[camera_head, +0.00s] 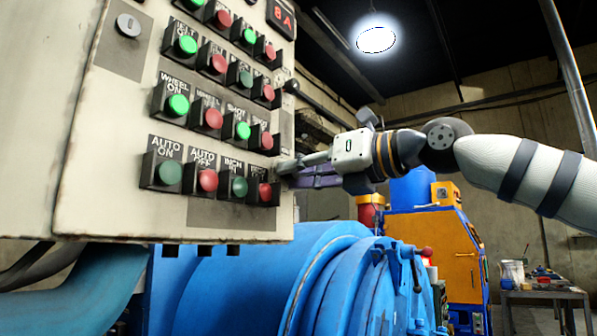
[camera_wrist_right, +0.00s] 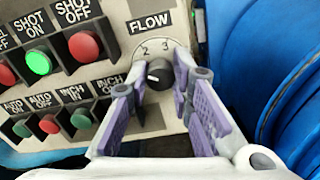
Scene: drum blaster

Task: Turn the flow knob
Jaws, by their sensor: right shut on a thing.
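The flow knob (camera_wrist_right: 160,75) is a small black dial under a "FLOW" label, with the numbers 2 and 3 above it in the right wrist view. Its white pointer mark faces left. The purple-padded fingers of my right gripper (camera_wrist_right: 164,88) stand on either side of the knob, shut on it. In the head view my right gripper (camera_head: 286,170) reaches from the right to the right edge of the control panel (camera_head: 100,190). The knob cannot be made out there. My left gripper is not in view.
Rows of green and red push buttons (camera_head: 180,105) cover the panel, some close to my left-hand finger in the wrist view. A large blue drum machine (camera_head: 240,285) lies below. An orange cabinet (camera_head: 430,255) and a workbench (camera_head: 540,294) stand behind at right.

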